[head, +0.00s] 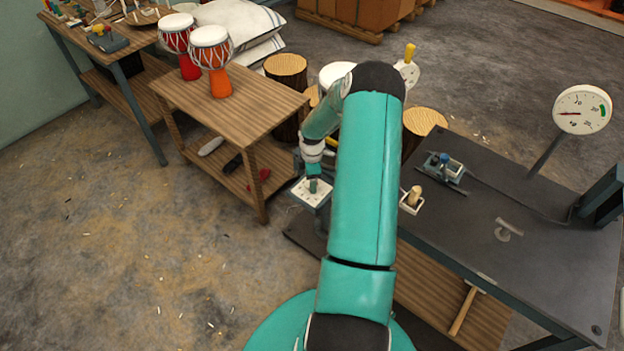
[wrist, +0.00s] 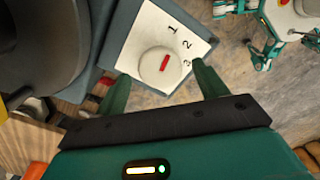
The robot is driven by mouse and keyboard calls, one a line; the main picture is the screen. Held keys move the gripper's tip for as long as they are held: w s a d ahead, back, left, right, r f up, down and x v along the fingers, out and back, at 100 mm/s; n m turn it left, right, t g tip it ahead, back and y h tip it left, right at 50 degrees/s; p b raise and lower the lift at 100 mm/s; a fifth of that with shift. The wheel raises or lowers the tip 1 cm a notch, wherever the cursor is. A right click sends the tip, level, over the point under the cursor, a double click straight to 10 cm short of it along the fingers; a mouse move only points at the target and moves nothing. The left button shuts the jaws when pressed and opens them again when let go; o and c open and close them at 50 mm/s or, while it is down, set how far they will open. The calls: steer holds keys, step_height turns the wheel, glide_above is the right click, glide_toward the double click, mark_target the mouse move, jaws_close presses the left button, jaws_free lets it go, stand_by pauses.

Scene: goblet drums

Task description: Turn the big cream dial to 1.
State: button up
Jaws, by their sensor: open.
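The big cream dial (wrist: 150,70) is a round knob with a red mark, on a white plate (wrist: 135,50) printed with 1, 2 and 3. The red mark slants up and to the right, toward the numbers; I cannot tell exactly which one it meets. My gripper (wrist: 160,72) is open, with one green finger on each side of the dial and a visible gap on both sides. In the head view my gripper (head: 313,183) is over the white plate (head: 302,192), which stands on a post left of the dark bench. There the gripper hides most of the dial.
The dark bench (head: 540,245) on the right carries a small switch box (head: 443,167), a peg on a white base (head: 413,198) and a round gauge (head: 582,110). A wooden table (head: 240,110) with two goblet drums stands at the left.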

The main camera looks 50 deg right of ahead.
step_height(320, 180, up, 13)
steer(key=shift+f, duration=0.2)
stand_by(0.6)
steer(key=a+r+m+t+h, duration=0.2)
steer(key=a+r+m, duration=0.2)
steer(key=a+r, duration=1.65)
steer(key=s+a+r+m+t+y, duration=0.1)
steer(key=s+a+r+m, duration=0.2)
steer(key=s+a, duration=0.5)
steer(key=s+a+r+m+t+y, duration=0.1)
steer(key=s+a+r+m+t, duration=0.1)
steer(key=s+a+r, duration=0.4)
steer(key=s+a+m, duration=0.1)
steer(key=s+a, duration=0.1)
steer(key=a, duration=0.1)
steer(key=shift+s+a+t, duration=0.2)
steer(key=shift+s+t, duration=0.1)
steer(key=shift+r, duration=0.1)
steer(key=shift+c, duration=0.2)
